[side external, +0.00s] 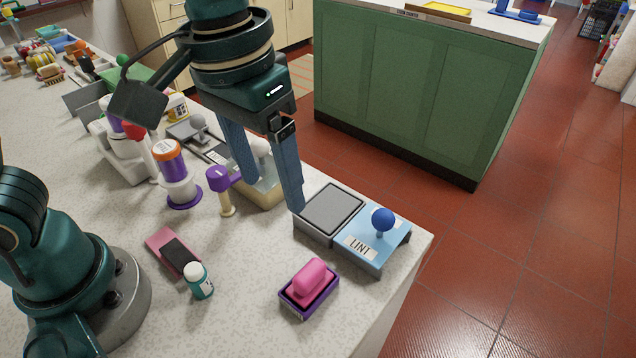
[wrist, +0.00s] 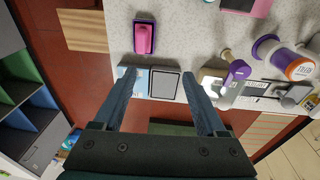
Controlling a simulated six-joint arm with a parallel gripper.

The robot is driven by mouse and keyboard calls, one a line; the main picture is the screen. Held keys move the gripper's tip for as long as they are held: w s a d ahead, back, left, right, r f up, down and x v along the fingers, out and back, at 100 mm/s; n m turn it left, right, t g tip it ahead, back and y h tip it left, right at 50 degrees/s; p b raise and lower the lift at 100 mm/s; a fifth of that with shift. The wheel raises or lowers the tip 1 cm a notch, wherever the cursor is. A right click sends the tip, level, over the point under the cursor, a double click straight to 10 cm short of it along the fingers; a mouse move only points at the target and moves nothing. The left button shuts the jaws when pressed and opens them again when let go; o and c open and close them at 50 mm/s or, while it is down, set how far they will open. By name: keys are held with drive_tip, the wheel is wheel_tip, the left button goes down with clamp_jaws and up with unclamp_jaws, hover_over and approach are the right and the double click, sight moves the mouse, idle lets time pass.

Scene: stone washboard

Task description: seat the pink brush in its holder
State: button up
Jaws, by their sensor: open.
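The pink brush (side external: 311,277) lies inside a small purple tray-like holder (side external: 296,307) near the counter's front edge. The brush rises above the holder's rim; I cannot tell whether its underside is flat on the bottom. In the wrist view the brush (wrist: 144,39) lies lengthwise within the purple holder (wrist: 145,20), beyond my fingertips. My gripper (side external: 273,197) is open and empty, its fingers pointing down behind and left of the holder, apart from the brush. It also shows in the wrist view (wrist: 160,74), fingers spread wide.
A blue LINT stand (side external: 358,244) with a blue knob (side external: 383,219) and a grey-topped block (side external: 332,209) stand just behind the holder. A purple mallet (side external: 222,184), an orange-lidded jar (side external: 171,163) and a white-capped bottle (side external: 199,281) stand left. Clear counter surrounds the holder's left side.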

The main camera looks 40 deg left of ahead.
drive_tip(key=s+a+t, duration=0.4)
drive_tip(key=s+a, duration=0.1)
drive_tip(key=a, duration=0.6)
drive_tip(key=shift+s+a+f+y, duration=0.15)
drive_tip(key=shift+a+f+y, duration=0.15)
drive_tip(key=shift+a+f, duration=0.1)
